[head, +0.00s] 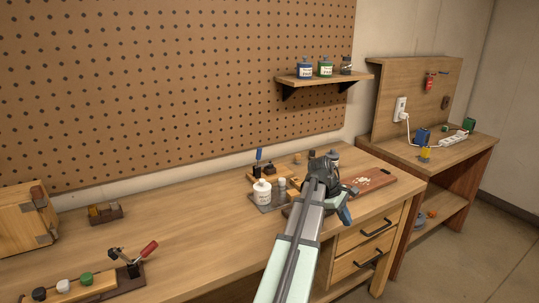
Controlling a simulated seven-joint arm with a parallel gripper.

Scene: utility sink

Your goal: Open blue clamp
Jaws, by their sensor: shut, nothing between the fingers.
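A blue handle (345,214) shows just right of my arm, low at the bench's front edge. It looks like part of the blue clamp; the rest is hidden behind my arm, so its open or shut state cannot be told. A second, thin blue upright handle (258,155) stands at the back of the bench, and I cannot tell what it belongs to. My gripper (349,190) is shut and empty at the end of the dark wrist, just above the blue handle. Whether it touches the handle cannot be told.
A white bottle (262,192) and small items stand close left of my wrist. A reddish-brown board (372,180) lies to the right. A red-handled clamp (134,262) sits front left. A shelf (330,78) with jars hangs above.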

